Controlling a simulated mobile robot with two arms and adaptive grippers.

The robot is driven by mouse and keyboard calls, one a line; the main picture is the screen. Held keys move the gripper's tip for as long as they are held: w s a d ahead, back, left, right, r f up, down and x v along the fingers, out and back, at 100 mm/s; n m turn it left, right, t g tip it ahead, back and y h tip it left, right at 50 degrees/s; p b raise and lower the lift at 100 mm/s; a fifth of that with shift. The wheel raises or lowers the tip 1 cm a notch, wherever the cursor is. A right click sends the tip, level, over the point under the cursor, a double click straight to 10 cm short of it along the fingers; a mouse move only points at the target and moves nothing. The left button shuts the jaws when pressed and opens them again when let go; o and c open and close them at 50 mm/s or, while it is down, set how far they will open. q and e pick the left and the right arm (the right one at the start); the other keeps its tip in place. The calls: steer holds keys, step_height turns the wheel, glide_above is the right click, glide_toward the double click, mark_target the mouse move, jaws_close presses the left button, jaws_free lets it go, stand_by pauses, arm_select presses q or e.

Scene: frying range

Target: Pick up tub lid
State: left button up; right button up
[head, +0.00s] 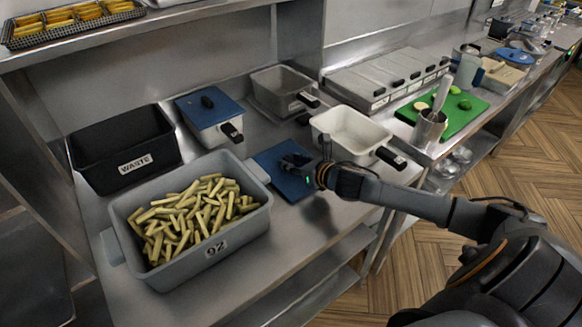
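A blue tub lid (285,186) lies on the steel counter, between the grey tub of fries and the open white tub. My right gripper (293,163) reaches in from the right and its fingers are over the lid's middle. The dark fingers blend with whatever is under them, so I cannot tell whether they are open or shut on a handle. A second blue lid (192,102) with a dark handle covers a tub at the back. My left gripper is not in view.
The grey tub (262,218) marked 92 holds fries. A black WASTE bin (105,170) stands behind it. An open white tub (350,150) with a black handle stands close behind my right gripper. A green board (462,122) and a metal container (428,130) are further right.

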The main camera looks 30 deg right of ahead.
jaws_close()
steer(key=shift+r, duration=0.1)
